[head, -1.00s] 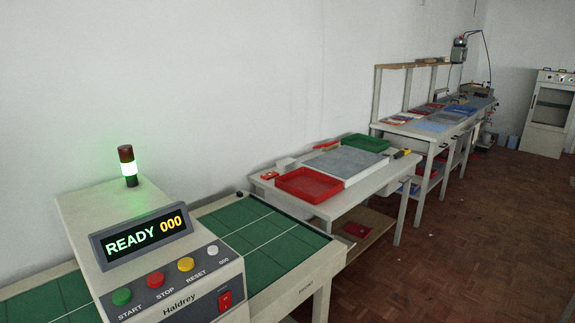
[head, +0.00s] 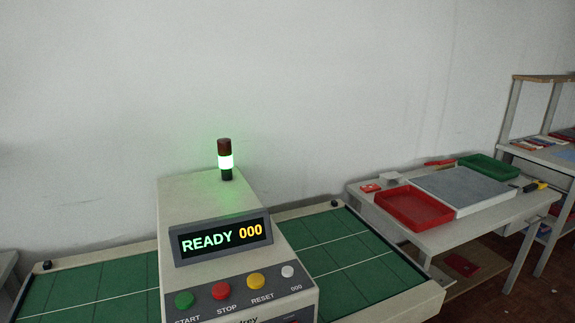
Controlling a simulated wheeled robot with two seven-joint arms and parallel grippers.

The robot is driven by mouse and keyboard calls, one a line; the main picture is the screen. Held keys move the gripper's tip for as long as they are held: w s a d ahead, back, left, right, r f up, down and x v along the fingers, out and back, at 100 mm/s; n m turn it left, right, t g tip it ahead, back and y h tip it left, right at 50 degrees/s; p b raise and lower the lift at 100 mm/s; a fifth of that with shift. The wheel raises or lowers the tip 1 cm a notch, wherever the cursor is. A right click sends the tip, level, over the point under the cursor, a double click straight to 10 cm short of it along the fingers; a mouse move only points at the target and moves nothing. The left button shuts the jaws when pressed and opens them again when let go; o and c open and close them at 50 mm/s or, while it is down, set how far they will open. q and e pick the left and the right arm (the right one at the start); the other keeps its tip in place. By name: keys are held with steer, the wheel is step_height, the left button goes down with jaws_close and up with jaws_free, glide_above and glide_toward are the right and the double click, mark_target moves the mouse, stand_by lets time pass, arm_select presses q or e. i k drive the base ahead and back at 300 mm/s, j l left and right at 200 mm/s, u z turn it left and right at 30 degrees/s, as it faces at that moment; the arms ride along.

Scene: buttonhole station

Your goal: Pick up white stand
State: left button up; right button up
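Nothing in the head view is clearly a white stand. Neither of my grippers is in the picture.
The buttonhole machine (head: 208,203) reads READY 000 under a lit green lamp (head: 225,161). Its bed has green mats (head: 100,292) on both sides. The side table (head: 440,238) holds a red tray (head: 413,208), a grey mat (head: 465,187) and a green tray (head: 488,166).

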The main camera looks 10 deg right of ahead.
mark_target(385, 178)
steer(key=i+l+u, duration=0.2)
steer(key=l, duration=0.45)
steer(key=l+u, duration=0.15)
steer(key=l, duration=0.55)
steer(key=i+l+u, duration=0.2)
steer(key=l, duration=0.5)
steer(key=l+u, duration=0.1)
steer(key=l, duration=0.35)
steer(key=k+l+u, duration=0.1)
steer(key=l, duration=0.3)
steer(key=l+u, duration=0.15)
steer(key=l, duration=0.25)
steer(key=k+l+u, duration=0.1)
steer(key=l, duration=0.3)
steer(key=k+l+u, duration=0.1)
steer(key=l, duration=0.3)
steer(key=k+l+u, duration=0.15)
steer(key=k+l, duration=0.3)
steer(key=l, duration=0.2)
steer(key=k+l+u, duration=0.15)
steer(key=k+l, duration=0.3)
steer(key=l, duration=0.15)
